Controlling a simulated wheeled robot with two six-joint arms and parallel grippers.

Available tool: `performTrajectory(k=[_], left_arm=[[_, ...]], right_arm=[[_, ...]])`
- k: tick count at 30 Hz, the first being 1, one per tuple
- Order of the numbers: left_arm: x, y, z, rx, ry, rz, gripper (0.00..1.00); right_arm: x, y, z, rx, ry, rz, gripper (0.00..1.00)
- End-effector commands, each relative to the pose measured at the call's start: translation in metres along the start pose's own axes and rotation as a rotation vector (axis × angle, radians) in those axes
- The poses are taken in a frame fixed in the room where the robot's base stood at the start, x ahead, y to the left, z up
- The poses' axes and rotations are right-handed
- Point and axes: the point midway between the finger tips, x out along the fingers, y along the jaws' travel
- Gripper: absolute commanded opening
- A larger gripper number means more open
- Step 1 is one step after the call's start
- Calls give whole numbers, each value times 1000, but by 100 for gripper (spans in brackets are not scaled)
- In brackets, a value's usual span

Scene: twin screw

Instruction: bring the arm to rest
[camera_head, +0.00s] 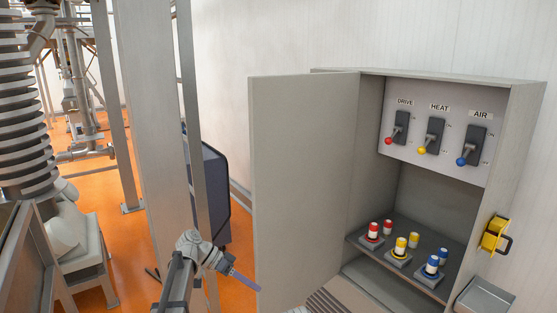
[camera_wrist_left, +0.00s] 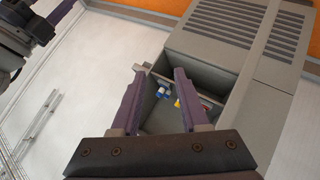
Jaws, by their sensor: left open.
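My left gripper (camera_head: 258,284) is at the lower middle of the head view, in front of the lower left edge of the open cabinet door (camera_head: 300,170). In the left wrist view its two purple fingers (camera_wrist_left: 158,72) stand apart with nothing between them. Beyond them, the cabinet interior shows with small blue, yellow and red items, apart from the fingers. At the top left of the wrist view, a dark grey part with a purple finger (camera_wrist_left: 62,12) looks like my right gripper, cut off by the frame.
The cabinet (camera_head: 525,130) has DRIVE (camera_head: 402,125), HEAT (camera_head: 434,135) and AIR (camera_head: 475,146) levers, knobs low. Several red, yellow and blue capped pieces stand on its shelf (camera_head: 372,260). Metal posts (camera_head: 150,130) stand left.

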Motion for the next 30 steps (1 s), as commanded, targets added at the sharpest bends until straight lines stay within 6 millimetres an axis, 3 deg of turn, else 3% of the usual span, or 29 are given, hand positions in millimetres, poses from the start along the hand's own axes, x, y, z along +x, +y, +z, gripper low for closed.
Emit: performTrajectory(k=[1,6,9,12,18,30], left_arm=[[37,25,29,-64,-89,-35,45],[111,74,116,-309,-371,-288,45],[129,95,162,-414,-475,-481,45],[134,108,195,-478,-525,-655,45],[128,119,224,-532,-538,-864,45],[126,119,225,-542,-534,-899,45]], right_arm=[[10,-1,-1,-1,0,0,50],[29,-3,-2,-3,0,1,50],[38,-4,-2,-4,0,1,50],[45,-4,-3,-4,0,1,50],[51,-5,-3,-5,0,1,50],[51,-5,-3,-5,0,1,50]])
